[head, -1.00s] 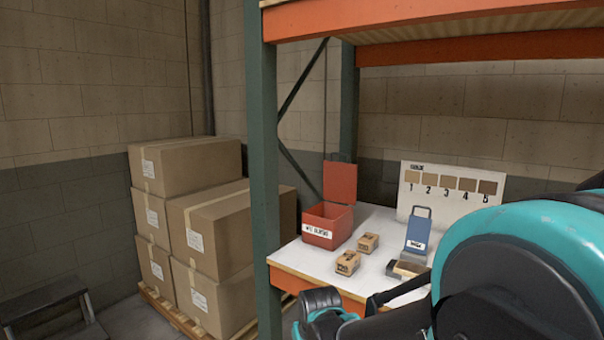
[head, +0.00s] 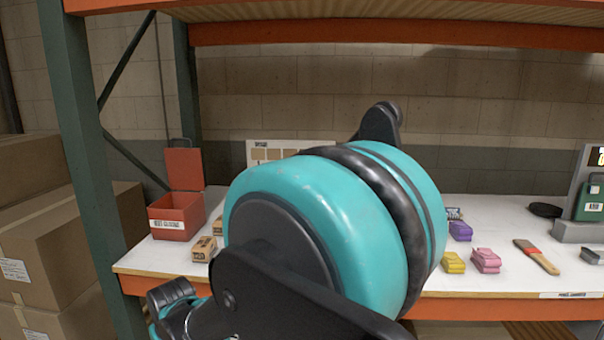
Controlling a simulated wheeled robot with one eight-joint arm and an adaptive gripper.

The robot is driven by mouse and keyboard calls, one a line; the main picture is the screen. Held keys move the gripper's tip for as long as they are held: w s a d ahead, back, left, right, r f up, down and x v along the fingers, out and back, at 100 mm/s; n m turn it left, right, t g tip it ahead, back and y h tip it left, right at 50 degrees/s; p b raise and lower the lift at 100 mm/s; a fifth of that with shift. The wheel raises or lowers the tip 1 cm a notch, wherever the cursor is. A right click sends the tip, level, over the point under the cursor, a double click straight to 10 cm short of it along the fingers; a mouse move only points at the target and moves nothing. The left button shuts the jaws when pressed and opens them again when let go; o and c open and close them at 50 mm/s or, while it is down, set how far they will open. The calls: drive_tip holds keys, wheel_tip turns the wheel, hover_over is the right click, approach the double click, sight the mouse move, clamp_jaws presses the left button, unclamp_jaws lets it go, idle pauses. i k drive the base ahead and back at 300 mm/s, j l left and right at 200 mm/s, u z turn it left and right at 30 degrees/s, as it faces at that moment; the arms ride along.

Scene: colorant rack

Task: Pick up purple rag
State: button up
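The purple rag (head: 460,230) is a small folded bundle on the white shelf top, right of my arm in the head view. A yellow folded rag (head: 453,262) and a pink folded rag (head: 486,260) lie in front of it, towards the shelf's front edge. My teal and black arm fills the middle of the view and hides part of the shelf just left of the rags. My gripper's fingers do not show, so I see neither their opening nor their place relative to the rag.
The shelf (head: 520,210) has an orange front beam and a green post (head: 80,150) at left. A red open box (head: 177,215) and small cartons (head: 204,249) stand left. A wooden-handled brush (head: 537,257) and a green device (head: 590,199) are right. Cardboard boxes (head: 60,245) stack far left.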

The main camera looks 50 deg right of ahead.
sight(459, 230)
drive_tip(key=z, duration=2.75)
drive_tip(key=k+l, duration=0.05)
